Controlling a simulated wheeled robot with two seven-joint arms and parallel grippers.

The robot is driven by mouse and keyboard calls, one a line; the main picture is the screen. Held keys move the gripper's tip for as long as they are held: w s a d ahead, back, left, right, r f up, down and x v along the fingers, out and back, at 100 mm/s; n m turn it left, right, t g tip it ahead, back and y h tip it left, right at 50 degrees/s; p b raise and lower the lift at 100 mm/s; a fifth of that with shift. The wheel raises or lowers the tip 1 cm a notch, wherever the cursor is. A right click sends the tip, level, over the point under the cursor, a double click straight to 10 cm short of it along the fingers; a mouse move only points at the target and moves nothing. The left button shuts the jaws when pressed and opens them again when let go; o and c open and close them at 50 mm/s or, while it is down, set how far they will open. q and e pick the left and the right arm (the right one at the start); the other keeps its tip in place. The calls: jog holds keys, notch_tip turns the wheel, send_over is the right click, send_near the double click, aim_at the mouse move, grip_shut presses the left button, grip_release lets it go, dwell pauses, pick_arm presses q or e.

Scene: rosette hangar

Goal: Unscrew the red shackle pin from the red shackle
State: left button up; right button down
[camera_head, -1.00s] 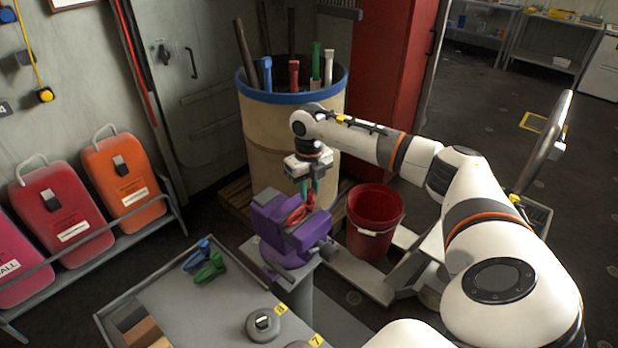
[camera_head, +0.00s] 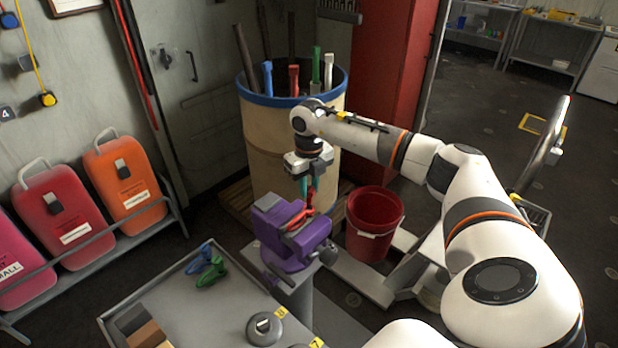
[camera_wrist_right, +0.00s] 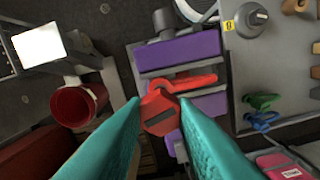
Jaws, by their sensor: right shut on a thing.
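The purple vise (camera_head: 272,221) stands on a grey post and holds the red shackle (camera_head: 300,218) in its jaws. In the right wrist view the shackle (camera_wrist_right: 192,83) lies across the gap between the purple jaws (camera_wrist_right: 180,50). My right gripper (camera_head: 309,190) points down above the vise. Its teal fingers are shut on the red shackle pin (camera_wrist_right: 160,114), whose wide slotted head shows between the fingertips (camera_wrist_right: 161,106). I cannot tell how far the pin sits in the shackle. My left gripper is not in view.
A red bucket (camera_head: 374,228) stands right of the vise, and a blue-rimmed drum (camera_head: 262,135) with several tools stands behind. A grey tray table (camera_head: 205,310) in front carries blue (camera_head: 200,256) and green (camera_head: 211,273) shackles and a round grey weight (camera_head: 264,328).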

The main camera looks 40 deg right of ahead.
aim_at(309, 189)
jog(key=shift+r+p, duration=0.3)
jog(key=shift+r, duration=0.25)
jog(key=shift+r+p, duration=1.65)
jog(key=shift+r, duration=0.85)
jog(key=shift+f, duration=0.1)
